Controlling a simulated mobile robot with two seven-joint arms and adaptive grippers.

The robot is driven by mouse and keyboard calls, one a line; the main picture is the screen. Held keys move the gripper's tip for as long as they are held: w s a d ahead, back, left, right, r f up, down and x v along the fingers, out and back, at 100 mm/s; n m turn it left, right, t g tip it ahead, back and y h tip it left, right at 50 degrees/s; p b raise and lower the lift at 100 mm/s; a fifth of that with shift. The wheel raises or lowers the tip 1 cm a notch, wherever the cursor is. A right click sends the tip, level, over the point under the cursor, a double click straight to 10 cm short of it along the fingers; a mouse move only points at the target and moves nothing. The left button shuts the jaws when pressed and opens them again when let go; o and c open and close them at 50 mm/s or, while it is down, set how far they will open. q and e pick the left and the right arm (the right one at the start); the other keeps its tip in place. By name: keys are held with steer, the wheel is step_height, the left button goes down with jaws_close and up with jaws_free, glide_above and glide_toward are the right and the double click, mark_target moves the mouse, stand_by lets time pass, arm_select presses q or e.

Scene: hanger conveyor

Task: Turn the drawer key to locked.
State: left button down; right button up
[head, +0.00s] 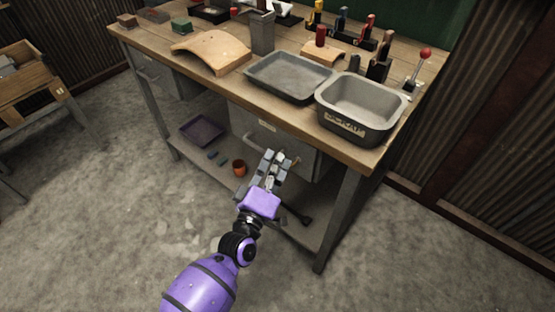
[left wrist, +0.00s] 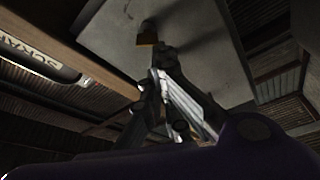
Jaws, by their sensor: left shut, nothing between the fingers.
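The grey drawer unit (head: 250,127) hangs under the right part of the workbench, with a pale label and a handle on its front. My left gripper (head: 274,158) is in front of this drawer, its fingers shut and empty. In the left wrist view the drawer front (left wrist: 205,45) fills the upper middle. A small brass piece with a dark end (left wrist: 147,38), which looks like the lock or key, shows just beyond the fingertips of my left gripper (left wrist: 158,72). I cannot tell whether they touch or how the key is turned. In the head view my gripper hides that spot. My right gripper is out of view.
The wooden workbench (head: 222,86) carries a grey tray (head: 291,94), a scrap bin (head: 345,128) near its front edge and several tools behind. The shelf below holds a dark tray (head: 203,131) and an orange cup (head: 239,168). A table leg (head: 338,217) stands right of my arm. The floor in front is clear.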

arm_select(q)
steer(key=shift+f+n+g+p, duration=0.3)
steer(key=shift+n+p, duration=0.05)
steer(key=shift+n, duration=0.75)
steer(key=shift+f+y, duration=0.15)
steer(key=shift+y, duration=0.25)
steer(key=shift+n, duration=0.4)
steer(key=shift+f+n+p, duration=0.15)
steer(key=shift+n+p, duration=0.15)
steer(key=shift+n, duration=0.1)
steer(key=shift+s+f+n+g, duration=0.15)
steer(key=shift+f+n+g, duration=0.15)
steer(key=shift+f+g, duration=0.1)
stand_by(0.7)
steer(key=v, duration=0.7)
steer(key=shift+s+a+r, duration=0.2)
steer(key=shift+s+r, duration=0.15)
